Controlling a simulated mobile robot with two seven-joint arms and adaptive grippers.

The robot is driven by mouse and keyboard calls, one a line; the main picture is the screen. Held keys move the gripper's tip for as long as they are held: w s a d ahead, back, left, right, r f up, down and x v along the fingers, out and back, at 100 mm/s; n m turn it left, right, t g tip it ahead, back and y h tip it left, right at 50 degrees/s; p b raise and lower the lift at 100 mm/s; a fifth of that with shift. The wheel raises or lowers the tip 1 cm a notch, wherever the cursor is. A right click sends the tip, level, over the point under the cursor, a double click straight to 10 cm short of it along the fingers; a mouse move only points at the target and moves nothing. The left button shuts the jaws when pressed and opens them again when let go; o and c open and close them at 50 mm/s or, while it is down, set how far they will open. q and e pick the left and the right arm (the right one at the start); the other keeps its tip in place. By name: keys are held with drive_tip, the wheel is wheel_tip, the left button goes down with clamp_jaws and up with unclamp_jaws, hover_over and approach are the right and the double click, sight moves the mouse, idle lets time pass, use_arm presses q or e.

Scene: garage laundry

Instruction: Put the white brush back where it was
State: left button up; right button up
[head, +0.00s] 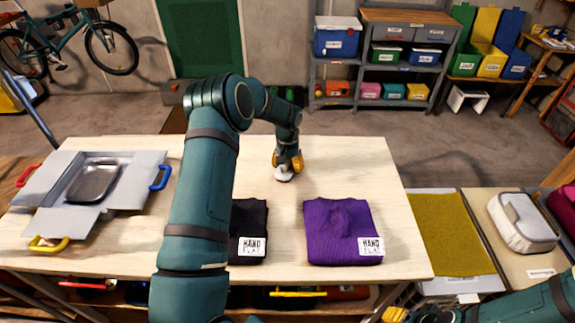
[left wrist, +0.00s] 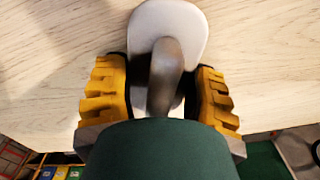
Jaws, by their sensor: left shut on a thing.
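My left gripper (head: 288,161) is shut on the white brush (head: 283,176) over the far middle part of the wooden table (head: 345,165). In the left wrist view the brush's pale rounded body (left wrist: 150,18) and grey handle sit between my yellow fingers (left wrist: 163,88). The brush is at or just above the tabletop; I cannot tell whether it touches. My right gripper (head: 396,314) shows only as a yellow tip at the bottom edge of the head view, and its jaws are not clear.
A folded purple garment (head: 335,225) and a black one (head: 248,220), both labelled "HAND FLAT", lie on the table's near side. A grey flap-sided tray (head: 70,215) with coloured handles stands at left. An olive mat (head: 450,235) and a pale case (head: 522,222) are at right.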

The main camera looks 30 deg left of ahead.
use_arm(q)
drive_tip(key=shift+f, duration=0.15)
drive_tip(key=o, duration=1.1)
wheel_tip(320, 180, up, 12)
drive_tip(key=shift+r+p, duration=0.15)
drive_tip(key=shift+p, duration=0.35)
drive_tip(key=shift+s, duration=0.1)
